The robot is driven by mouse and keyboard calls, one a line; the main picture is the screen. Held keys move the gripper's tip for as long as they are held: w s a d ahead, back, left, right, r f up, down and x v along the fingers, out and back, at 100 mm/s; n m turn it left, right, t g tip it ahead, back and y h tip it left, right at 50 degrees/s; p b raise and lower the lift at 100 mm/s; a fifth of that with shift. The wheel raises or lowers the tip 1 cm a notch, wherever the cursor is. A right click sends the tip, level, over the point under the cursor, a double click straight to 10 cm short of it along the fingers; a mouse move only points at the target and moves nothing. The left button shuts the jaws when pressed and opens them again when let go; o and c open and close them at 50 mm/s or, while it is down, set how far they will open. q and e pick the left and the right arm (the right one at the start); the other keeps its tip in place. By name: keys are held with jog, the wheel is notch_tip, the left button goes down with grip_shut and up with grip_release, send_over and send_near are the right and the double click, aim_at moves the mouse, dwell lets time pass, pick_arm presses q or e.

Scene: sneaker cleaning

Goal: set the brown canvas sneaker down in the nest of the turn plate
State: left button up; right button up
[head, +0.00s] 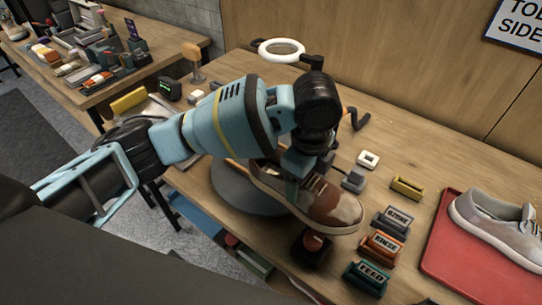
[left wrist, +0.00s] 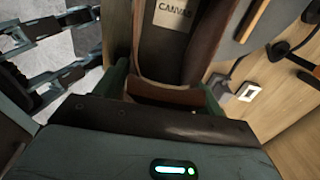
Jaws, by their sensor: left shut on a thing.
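The brown canvas sneaker (head: 325,204) has a white sole and a pale toe, with its toe toward the lower right in the head view. The grey round turn plate (head: 232,192) lies under and left of the sneaker. The shoe and arm hide its nest, and I cannot tell whether the sole touches it. My right gripper is not in view.
Labelled blocks OZONE (head: 392,222), RINSE (head: 381,247) and FEED (head: 366,278) stand right of the sneaker's toe. A red button (head: 313,243) sits close below the toe. A grey sneaker (head: 495,222) lies on a red mat (head: 449,262). A ring lamp (head: 281,50) stands behind.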

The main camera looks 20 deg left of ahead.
pick_arm(q)
jog(key=shift+w+a+f+b, duration=0.1)
jog(key=shift+w+a+f, duration=0.7)
jog(key=shift+w+a, duration=1.05)
jog(key=shift+w+a+f+b, duration=0.1)
jog(key=shift+w+a+f, duration=0.7)
jog(key=shift+w+a, duration=1)
jog(key=shift+w+a+f+b, duration=0.1)
jog(key=shift+w+a+f, duration=0.7)
jog(key=shift+w+a, duration=1.05)
jog(key=shift+w+d+f, duration=0.1)
jog(key=shift+d, duration=0.05)
jog(key=o, duration=1.2)
notch_tip(320, 180, up, 12)
jog(key=shift+r, duration=0.1)
